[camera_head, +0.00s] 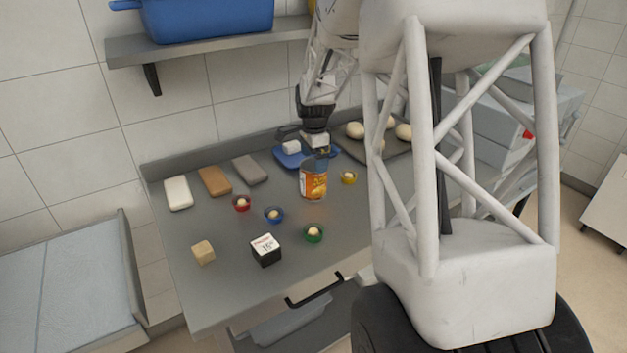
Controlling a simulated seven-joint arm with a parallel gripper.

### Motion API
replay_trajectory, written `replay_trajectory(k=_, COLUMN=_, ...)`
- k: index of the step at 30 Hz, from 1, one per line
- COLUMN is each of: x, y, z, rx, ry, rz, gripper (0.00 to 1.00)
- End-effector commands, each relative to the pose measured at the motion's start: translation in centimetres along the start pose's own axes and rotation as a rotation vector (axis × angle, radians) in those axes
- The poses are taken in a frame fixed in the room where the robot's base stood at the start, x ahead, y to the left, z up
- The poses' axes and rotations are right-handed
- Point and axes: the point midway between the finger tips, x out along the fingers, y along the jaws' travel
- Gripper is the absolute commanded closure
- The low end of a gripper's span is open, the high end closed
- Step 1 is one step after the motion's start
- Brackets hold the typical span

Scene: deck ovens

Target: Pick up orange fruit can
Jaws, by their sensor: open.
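The orange fruit can (313,184) stands upright on the grey metal table, right of its middle. It has an orange label with lighter markings. My gripper (318,156) is open and comes down from above, right at the top of the can. Its fingers overlap the can's upper rim in this view. I cannot tell whether they touch the can.
A blue dish (285,158) with a white item is just behind-left of the can. A dark tray (398,149) holds dough balls.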

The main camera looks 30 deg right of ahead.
Motion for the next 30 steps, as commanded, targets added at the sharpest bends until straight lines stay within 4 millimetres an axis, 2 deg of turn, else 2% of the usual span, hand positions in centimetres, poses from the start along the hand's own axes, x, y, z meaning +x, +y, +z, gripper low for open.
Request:
replay_trajectory(k=8, x=0.5, y=0.0, z=0.0, rx=0.0, ry=0.0, rz=0.0, gripper=0.0)
replay_trajectory(k=21, x=4.8, y=0.0, z=0.1, rx=0.0, ry=0.0, rz=0.0, gripper=0.0)
replay_trajectory(k=30, x=5.2, y=0.0, z=0.1, rx=0.0, ry=0.0, rz=-0.001, gripper=0.0)
